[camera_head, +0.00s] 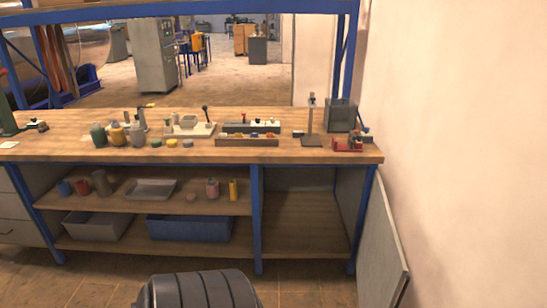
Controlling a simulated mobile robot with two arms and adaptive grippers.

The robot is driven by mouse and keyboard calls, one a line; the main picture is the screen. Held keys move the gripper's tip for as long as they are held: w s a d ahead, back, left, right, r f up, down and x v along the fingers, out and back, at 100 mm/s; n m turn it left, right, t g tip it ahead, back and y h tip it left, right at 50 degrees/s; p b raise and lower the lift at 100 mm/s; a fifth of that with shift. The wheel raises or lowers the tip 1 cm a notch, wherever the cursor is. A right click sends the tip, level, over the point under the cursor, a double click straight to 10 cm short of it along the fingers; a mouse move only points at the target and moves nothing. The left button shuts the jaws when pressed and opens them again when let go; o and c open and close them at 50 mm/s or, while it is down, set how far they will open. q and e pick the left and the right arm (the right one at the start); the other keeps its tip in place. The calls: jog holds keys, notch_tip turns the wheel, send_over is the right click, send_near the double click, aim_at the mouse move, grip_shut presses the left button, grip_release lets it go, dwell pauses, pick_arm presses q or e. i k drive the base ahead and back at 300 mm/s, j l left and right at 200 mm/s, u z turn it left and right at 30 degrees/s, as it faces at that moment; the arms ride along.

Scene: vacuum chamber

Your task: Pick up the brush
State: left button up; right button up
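I cannot make out a brush for certain; the items on the workbench (80,158) are small in the camera_head view. A thin piece with a yellow end (148,105) stands out at the back left of the bench top, but I cannot tell what it is. Neither of my grippers shows. A dark ribbed rounded shape at the bottom edge hides some of the floor.
Green, yellow and grey containers (137,134) stand on the bench's left half. A low tray (247,142) holds small coloured items. A red vise-like tool (347,144) sits at right. A blue bin (188,228) is below. A grey panel (382,245) leans beside the wall.

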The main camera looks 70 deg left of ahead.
aim_at(43, 128)
jog(key=u, duration=3.05)
